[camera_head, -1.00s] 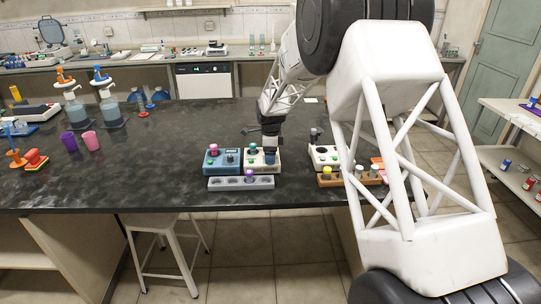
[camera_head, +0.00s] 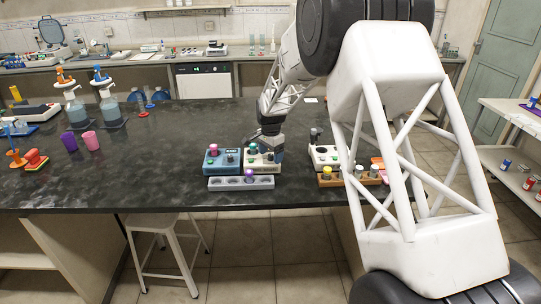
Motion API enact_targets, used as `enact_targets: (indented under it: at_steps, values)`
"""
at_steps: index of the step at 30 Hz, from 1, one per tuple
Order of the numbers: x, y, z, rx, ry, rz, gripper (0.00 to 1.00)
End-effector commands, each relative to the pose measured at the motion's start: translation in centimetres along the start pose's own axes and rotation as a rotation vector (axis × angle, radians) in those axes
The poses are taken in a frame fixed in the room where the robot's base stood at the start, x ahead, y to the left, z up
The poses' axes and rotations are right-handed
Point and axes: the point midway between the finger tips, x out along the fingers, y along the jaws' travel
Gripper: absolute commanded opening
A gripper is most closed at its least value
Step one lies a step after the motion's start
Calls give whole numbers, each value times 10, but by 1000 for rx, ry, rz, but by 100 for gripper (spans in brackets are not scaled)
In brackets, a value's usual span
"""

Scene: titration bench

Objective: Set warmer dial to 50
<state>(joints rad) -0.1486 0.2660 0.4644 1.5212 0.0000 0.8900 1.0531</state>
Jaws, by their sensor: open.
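A blue box (camera_head: 214,163) with a pink-topped item and a dark dial (camera_head: 231,157) on its face stands near the front edge of the black bench. A cream box (camera_head: 256,166) with a teal-topped item (camera_head: 253,148) stands touching or close to its right side. I cannot tell which box is the warmer, and no dial reading is legible. My gripper (camera_head: 271,154) is open over the right part of the cream box. It hides that part, and I cannot tell whether it touches anything.
A grey rack (camera_head: 224,184) with a purple-topped item lies in front of the boxes. A white device (camera_head: 322,153) and an orange rack (camera_head: 330,180) stand to the right, partly behind my arm. Purple and pink cups (camera_head: 90,140) and pump bottles (camera_head: 111,108) are at left. The bench middle is clear.

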Motion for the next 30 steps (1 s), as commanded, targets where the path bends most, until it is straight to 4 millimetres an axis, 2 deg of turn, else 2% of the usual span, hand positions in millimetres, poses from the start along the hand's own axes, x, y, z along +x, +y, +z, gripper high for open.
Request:
enact_targets:
  at_steps: [15, 25, 30]
  values:
    - [0, 0, 0, -358, 0, 0, 81]
    - [0, 0, 0, -383, 0, 0, 81]
    - [0, 0, 0, -382, 0, 0, 55]
